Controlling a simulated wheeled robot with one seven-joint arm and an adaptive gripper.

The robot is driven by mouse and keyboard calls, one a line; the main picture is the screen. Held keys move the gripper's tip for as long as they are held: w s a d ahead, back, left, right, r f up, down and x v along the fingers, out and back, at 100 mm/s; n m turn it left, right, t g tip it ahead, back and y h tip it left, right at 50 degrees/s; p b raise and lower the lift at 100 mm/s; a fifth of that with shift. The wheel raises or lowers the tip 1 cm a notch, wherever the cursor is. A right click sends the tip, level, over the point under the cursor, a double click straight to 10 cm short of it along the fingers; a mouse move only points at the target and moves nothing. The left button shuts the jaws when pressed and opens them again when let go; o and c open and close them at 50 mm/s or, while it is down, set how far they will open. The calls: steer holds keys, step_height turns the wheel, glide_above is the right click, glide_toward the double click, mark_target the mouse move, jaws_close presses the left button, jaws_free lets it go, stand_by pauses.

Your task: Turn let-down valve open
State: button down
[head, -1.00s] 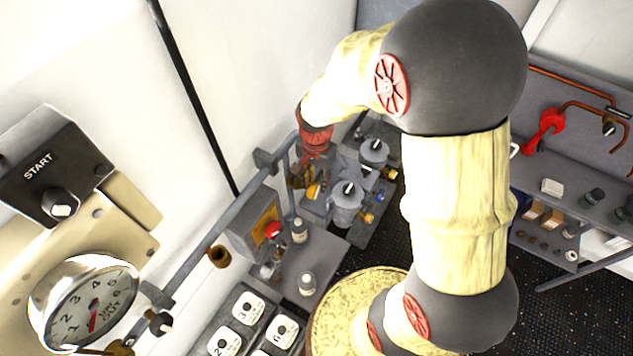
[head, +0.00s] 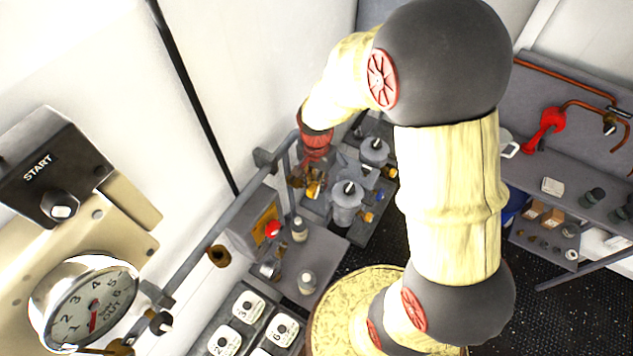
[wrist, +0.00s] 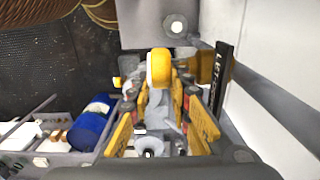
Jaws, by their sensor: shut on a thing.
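The let-down valve shows a yellow rounded handle (wrist: 160,68) at the upper middle of the wrist view, next to a dark upright label (wrist: 222,75) partly reading "LET-D". My gripper (wrist: 161,96) has yellow fingers on both sides of the view, reaching up to the handle, and is shut on it. The exact contact at the fingertips is hard to see. In the head view my gripper (head: 313,188) is small, below the red wrist ring, among the fittings by the wall. The valve cannot be made out there, and how far it is turned is unclear.
A grey rail (head: 222,232) runs along the white wall near the arm. Grey canisters (head: 347,203) stand right of the gripper. A round-faced gauge (head: 88,305) and a START box (head: 50,172) are at left. A blue drum (wrist: 92,122) lies left in the wrist view.

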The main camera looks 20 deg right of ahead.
steer(key=shift+a+h+b, duration=0.15)
steer(key=shift+h+b, duration=0.15)
steer(key=shift+b, duration=0.6)
steer(key=t+h+b, duration=0.1)
steer(key=b, duration=0.2)
steer(key=shift+a+f, duration=0.1)
steer(key=t+h+b, duration=0.1)
steer(key=b, duration=0.3)
steer(key=t+h+b, duration=0.1)
steer(key=b, duration=0.4)
steer(key=shift+s+a+b, duration=0.15)
steer(key=shift+a+b, duration=0.05)
steer(key=shift+b, duration=0.1)
steer(key=h+b, duration=0.1)
steer(key=b, duration=0.4)
steer(key=shift+s+a+t+h, duration=0.1)
steer(key=shift+s+t+h, duration=0.05)
steer(key=shift+t+h, duration=0.2)
steer(key=shift+b, duration=0.65)
steer(key=shift+s+r+t+h+b, duration=0.1)
steer(key=shift+r+t+h+b, duration=0.3)
steer(key=shift+b, duration=0.8)
